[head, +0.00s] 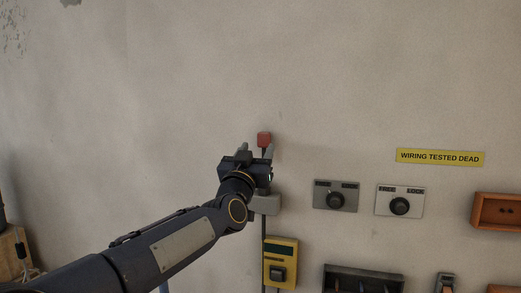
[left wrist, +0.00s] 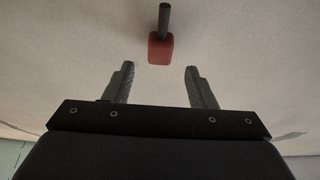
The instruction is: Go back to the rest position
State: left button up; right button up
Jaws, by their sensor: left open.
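My left gripper (head: 256,152) is raised in front of the wall, its arm coming in from the lower left. In the left wrist view my left gripper (left wrist: 158,85) has its two fingers wide apart with nothing between them. A red block-shaped piece (head: 264,139) shows just past the fingertips in the head view. In the left wrist view the red piece (left wrist: 160,50), with a dark rod on it, lies beyond the fingertips, apart from them. My right gripper is in neither view.
The wall holds a yellow sign (head: 440,158), a grey knob panel (head: 336,196), a lighter knob panel (head: 399,201) and a yellow box (head: 281,262). A grey box (head: 266,204) sits just below my gripper. The upper wall is clear.

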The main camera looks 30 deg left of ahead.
pick_arm(q)
jog(key=shift+v, duration=1.05)
jog(key=shift+d, duration=0.1)
jog(key=s+d+f+g+h, duration=0.3)
jog(key=s+d+f+g, duration=0.2)
jog(key=s+f, duration=0.5)
jog(key=s+d+f+g+h, duration=0.3)
jog(key=s+d+f+g, duration=0.2)
jog(key=s+f, duration=0.5)
jog(key=s+d+f+g+h, duration=0.2)
jog(key=s+d+f+g, duration=0.3)
jog(key=s+f, duration=0.6)
notch_tip(320, 180, down, 7)
jog(key=shift+f+m+g+h, duration=0.25)
jog(key=shift+m+g+h, duration=0.15)
jog(key=shift+g, duration=0.3)
jog(key=shift+w, duration=0.1)
